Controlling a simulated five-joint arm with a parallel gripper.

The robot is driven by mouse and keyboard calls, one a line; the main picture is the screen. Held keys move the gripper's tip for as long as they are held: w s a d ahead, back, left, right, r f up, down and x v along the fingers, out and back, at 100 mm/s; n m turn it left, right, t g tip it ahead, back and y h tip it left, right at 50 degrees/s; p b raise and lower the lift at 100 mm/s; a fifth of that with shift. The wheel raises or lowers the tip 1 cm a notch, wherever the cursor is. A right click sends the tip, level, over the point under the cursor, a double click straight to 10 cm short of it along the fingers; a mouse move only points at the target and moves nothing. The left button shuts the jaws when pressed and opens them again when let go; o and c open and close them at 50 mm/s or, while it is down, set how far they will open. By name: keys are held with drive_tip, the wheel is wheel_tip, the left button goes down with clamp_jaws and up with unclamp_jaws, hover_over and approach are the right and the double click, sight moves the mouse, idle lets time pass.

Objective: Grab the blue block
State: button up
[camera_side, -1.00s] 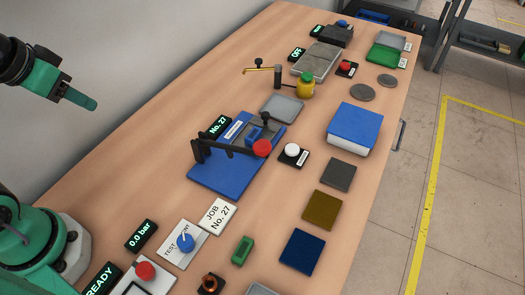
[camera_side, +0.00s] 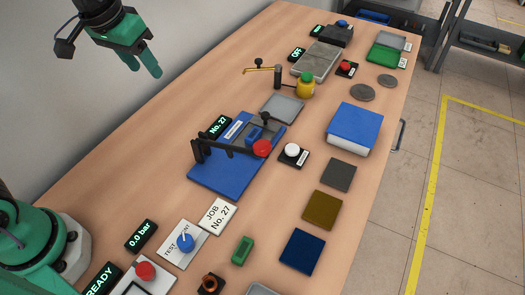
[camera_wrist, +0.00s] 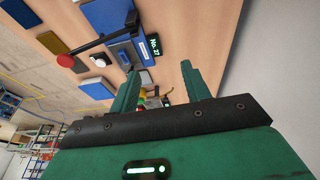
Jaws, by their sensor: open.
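A small blue block (camera_side: 256,134) sits in the clamp fixture on a blue base plate (camera_side: 217,178) in the side view. A black clamp arm with a red knob (camera_side: 262,148) crosses in front and partly hides it. Other blue pieces are a thick blue-and-white box (camera_side: 355,125) and a flat dark blue square (camera_side: 302,251); I cannot tell for sure which one is meant. My green gripper (camera_side: 146,69) is open and empty, high above the table's left side, well apart from all of these. In the wrist view, its fingers (camera_wrist: 160,70) are spread, with the fixture beyond them.
A white-knobbed button (camera_side: 292,150) stands right of the fixture. A yellow bottle (camera_side: 305,86) and a brass spout (camera_side: 258,70) stand behind it. Brown (camera_side: 323,210) and grey (camera_side: 340,175) squares lie at right. A green block (camera_side: 242,250) lies in front.

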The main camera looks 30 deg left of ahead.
drive_tip(key=w+d+f+g, duration=0.2)
drive_tip(key=w+d+f, duration=0.3)
drive_tip(key=w+d, duration=0.3)
drive_tip(key=g, duration=0.1)
approach(253, 133)
drive_tip(key=shift+d+f+y, duration=0.15)
drive_tip(key=shift+d+y, duration=0.15)
drive_tip(key=shift+d, duration=0.1)
drive_tip(key=shift+w+d+f, duration=0.1)
drive_tip(key=shift+d+f, duration=0.1)
drive_tip(key=shift+f, duration=0.1)
drive_tip(key=shift+f, duration=0.1)
drive_tip(key=shift+f, duration=1.2)
drive_tip(key=shift+f, duration=0.1)
drive_tip(key=shift+a+f, duration=0.1)
drive_tip(key=shift+f, duration=1.15)
drive_tip(key=shift+a+f, duration=0.15)
drive_tip(key=shift+f, duration=1.1)
drive_tip(key=shift+c, duration=0.2)
